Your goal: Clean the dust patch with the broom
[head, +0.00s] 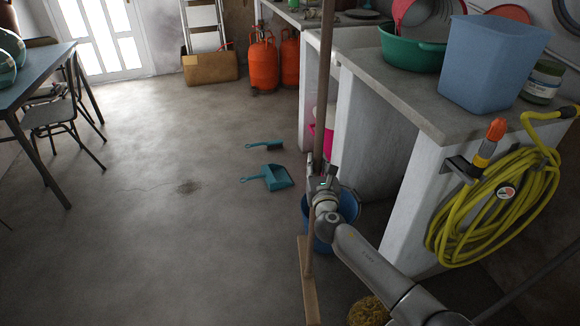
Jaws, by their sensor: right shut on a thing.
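The broom (325,90) has a long brown wooden handle that runs nearly upright from the top edge of the view down to a light wooden head (308,288) near the bottom edge. My right gripper (320,170) is shut on the handle, about halfway down its visible length. The top of the handle is out of view. The broom head is to the right of the dust patch and apart from it. My left gripper is not in view.
A blue dustpan (277,177) and a small blue brush (265,145) lie on the floor between patch and broom. A blue bucket (349,205) stands behind my right wrist. The counter (400,90) borders the right; a table (32,75) and chair (52,112) stand left.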

